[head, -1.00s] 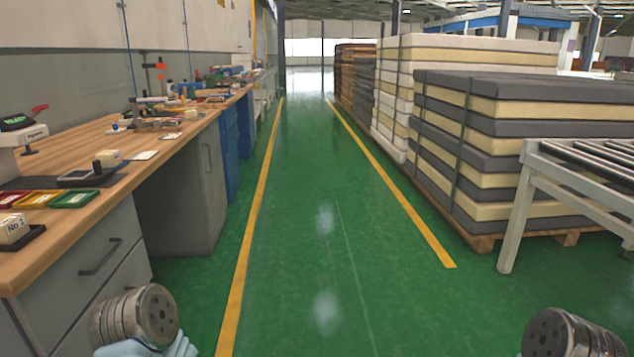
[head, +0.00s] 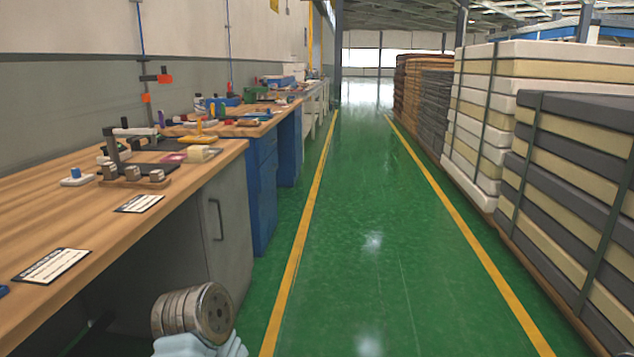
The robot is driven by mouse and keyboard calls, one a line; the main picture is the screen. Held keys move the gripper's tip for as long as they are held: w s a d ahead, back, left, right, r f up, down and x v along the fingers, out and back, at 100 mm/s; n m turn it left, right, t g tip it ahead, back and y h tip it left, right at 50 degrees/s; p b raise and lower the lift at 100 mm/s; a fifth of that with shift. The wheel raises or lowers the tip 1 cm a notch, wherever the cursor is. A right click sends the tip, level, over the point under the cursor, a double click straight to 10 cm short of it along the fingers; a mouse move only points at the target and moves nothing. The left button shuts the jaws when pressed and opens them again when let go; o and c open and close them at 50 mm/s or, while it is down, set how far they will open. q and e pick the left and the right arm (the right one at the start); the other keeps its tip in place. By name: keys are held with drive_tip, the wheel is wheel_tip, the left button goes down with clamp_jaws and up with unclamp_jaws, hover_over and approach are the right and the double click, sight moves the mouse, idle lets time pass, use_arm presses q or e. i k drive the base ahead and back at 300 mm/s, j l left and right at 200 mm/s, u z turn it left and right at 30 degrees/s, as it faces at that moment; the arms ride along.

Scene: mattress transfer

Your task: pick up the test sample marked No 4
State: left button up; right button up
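I can read no No 4 mark in the head view. A small cream block (head: 203,153) sits near the right edge of the wooden workbench (head: 75,218), beside a pink item; any mark on it is too small to read, and I cannot tell if it is a test sample. Part of my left arm shows at the bottom, to the right of the bench front. Neither gripper is in view.
White printed cards (head: 52,265) and a fixture with metal weights (head: 132,173) are on the bench. A blue cabinet (head: 262,180) stands farther along. Stacked mattresses (head: 570,185) line the right side. The green aisle (head: 365,240) between yellow lines is clear.

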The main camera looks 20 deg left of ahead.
sight(195, 152)
drive_tip(key=i, duration=1.2)
drive_tip(key=i+l+u, duration=0.15)
drive_tip(key=i, duration=1.05)
